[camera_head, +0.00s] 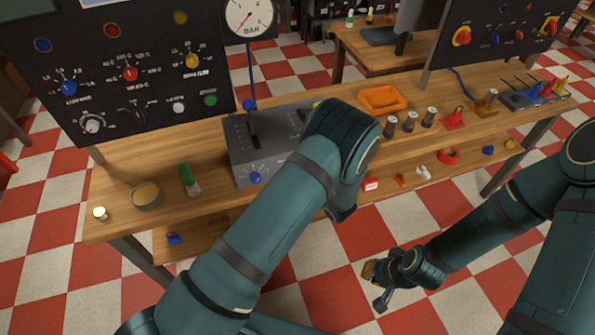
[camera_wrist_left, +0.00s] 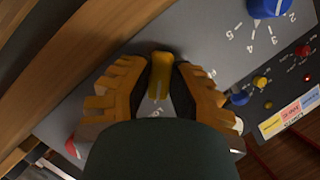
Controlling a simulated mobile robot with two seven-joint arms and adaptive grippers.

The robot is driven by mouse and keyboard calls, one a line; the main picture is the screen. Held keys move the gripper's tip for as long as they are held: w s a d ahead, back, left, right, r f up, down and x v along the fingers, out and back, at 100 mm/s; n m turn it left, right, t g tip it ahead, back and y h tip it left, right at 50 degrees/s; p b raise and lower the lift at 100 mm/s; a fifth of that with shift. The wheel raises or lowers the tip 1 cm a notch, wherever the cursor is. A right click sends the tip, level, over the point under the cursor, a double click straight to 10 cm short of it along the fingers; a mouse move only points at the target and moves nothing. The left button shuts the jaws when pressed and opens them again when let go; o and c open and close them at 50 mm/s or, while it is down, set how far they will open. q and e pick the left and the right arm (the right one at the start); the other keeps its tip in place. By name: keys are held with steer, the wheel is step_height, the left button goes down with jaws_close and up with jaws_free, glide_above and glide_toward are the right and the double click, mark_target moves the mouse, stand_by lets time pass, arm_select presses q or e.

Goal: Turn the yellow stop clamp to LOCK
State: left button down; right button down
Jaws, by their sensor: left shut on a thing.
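The yellow stop clamp (camera_wrist_left: 160,76) shows in the left wrist view as a short upright bar on a grey panel (camera_wrist_left: 205,38). My left gripper (camera_wrist_left: 161,82) has its yellow-padded fingers on both sides of the clamp and is shut on it. Partly covered white lettering beginning "LO" sits just below the clamp. In the head view my left arm hides the left gripper and the clamp. The grey control box (camera_head: 238,137) shows beside that arm on the workbench. My right gripper (camera_head: 375,287) hangs over the floor in front of the bench, fingers apart and empty.
A blue knob (camera_wrist_left: 266,6) with a numbered scale is near the clamp. A bowl (camera_head: 147,196) and a green-topped bottle (camera_head: 189,180) stand left of the box. An orange tray (camera_head: 383,100) and several cylinders are to its right. Dark panels rise behind the bench.

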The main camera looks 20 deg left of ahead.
arm_select(q)
steer(key=c, duration=1.1)
jaws_free()
steer(key=shift+a, duration=0.1)
steer(key=shift+c, duration=0.2)
steer(key=v, duration=1.2)
steer(key=s+a+f+g+h, duration=0.3)
steer(key=a+f+h, duration=0.1)
steer(key=f+h, duration=0.45)
steer(key=s+d+r+n+g+h, duration=0.1)
steer(key=s+g+h, duration=0.3)
steer(key=s, duration=0.9)
steer(key=h, duration=0.3)
steer(key=shift+s+g, duration=0.2)
steer(key=shift+g, duration=0.1)
